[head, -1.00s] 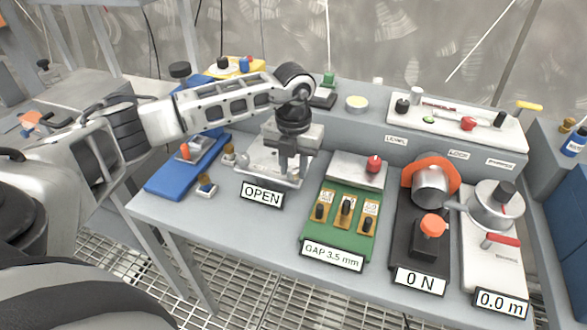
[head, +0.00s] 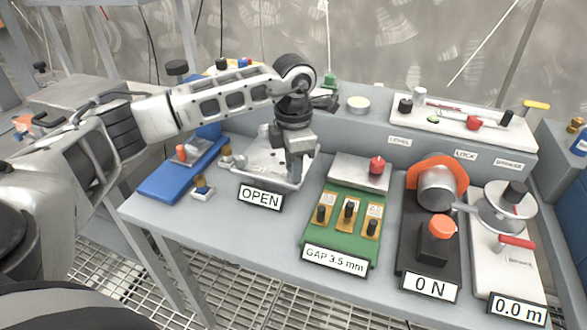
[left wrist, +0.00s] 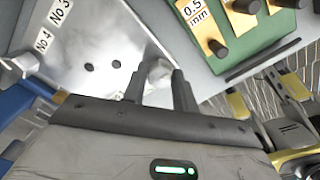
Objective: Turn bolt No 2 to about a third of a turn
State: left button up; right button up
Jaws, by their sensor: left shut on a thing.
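The pale steel plate (head: 250,166) lies on the bench behind the "OPEN" sign (head: 261,196). In the left wrist view the plate (left wrist: 105,45) carries labels "No 3" (left wrist: 62,12) and "No 4" (left wrist: 43,42) and two dark holes. My left gripper (head: 294,176) points down over the plate's right side. In the left wrist view its fingers (left wrist: 160,88) are shut on a pale bolt (left wrist: 157,72), mostly hidden between them. I cannot read a number beside this bolt. My right gripper is not in view.
Right of the plate is a green gauge board (head: 338,235) reading "GAP 3.5 mm". Farther right are a black fixture (head: 412,258) with "0 N" and a white winch panel (head: 490,262) with "0.0 m". A blue tray (head: 165,183) lies at the left.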

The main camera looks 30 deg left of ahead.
pick_arm(q)
jog(key=m+b, duration=0.1)
jog(key=m, duration=0.2)
jog(key=shift+m, duration=0.4)
jog(key=shift+r+m, duration=0.1)
jog(key=shift+m, duration=0.2)
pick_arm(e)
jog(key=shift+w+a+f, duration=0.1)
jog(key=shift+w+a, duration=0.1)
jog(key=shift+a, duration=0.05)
pick_arm(q)
jog(key=o, duration=1)
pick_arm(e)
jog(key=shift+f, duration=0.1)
